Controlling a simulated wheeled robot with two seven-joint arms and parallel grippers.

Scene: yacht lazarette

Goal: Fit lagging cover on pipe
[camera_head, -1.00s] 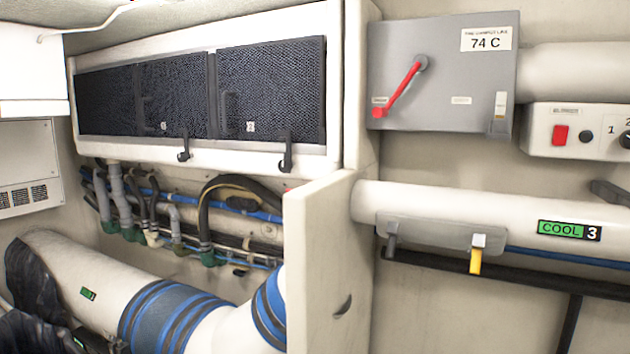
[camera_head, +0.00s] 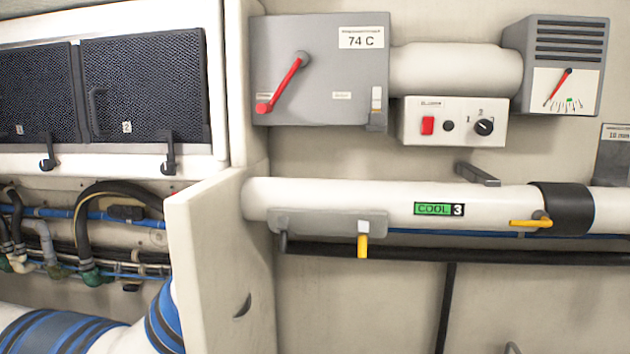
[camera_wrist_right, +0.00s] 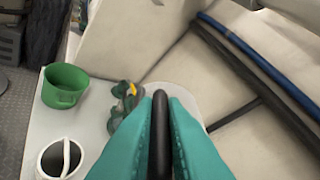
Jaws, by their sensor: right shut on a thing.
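The white pipe (camera_head: 345,195) runs level across the right of the head view, with a green COOL 3 label (camera_head: 438,209) on it. A dark band (camera_head: 562,208) wraps it further right, beside a yellow lever (camera_head: 530,223). A grey plate (camera_head: 325,222) with a yellow tab lies against its front at the left end. My right gripper (camera_wrist_right: 158,115), with teal fingers, shows only in the right wrist view. It is shut on a narrow dark thing (camera_wrist_right: 159,130), seen edge-on; I cannot tell whether this is the lagging cover. My left gripper is not in view.
A white surface (camera_wrist_right: 95,117) below my right gripper holds a green bucket (camera_wrist_right: 65,86), a white container (camera_wrist_right: 60,160) and green fittings (camera_wrist_right: 125,100). A black pipe (camera_head: 400,252) runs under the white pipe. A grey switch box (camera_head: 320,75) and control panel (camera_head: 453,122) are above it.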

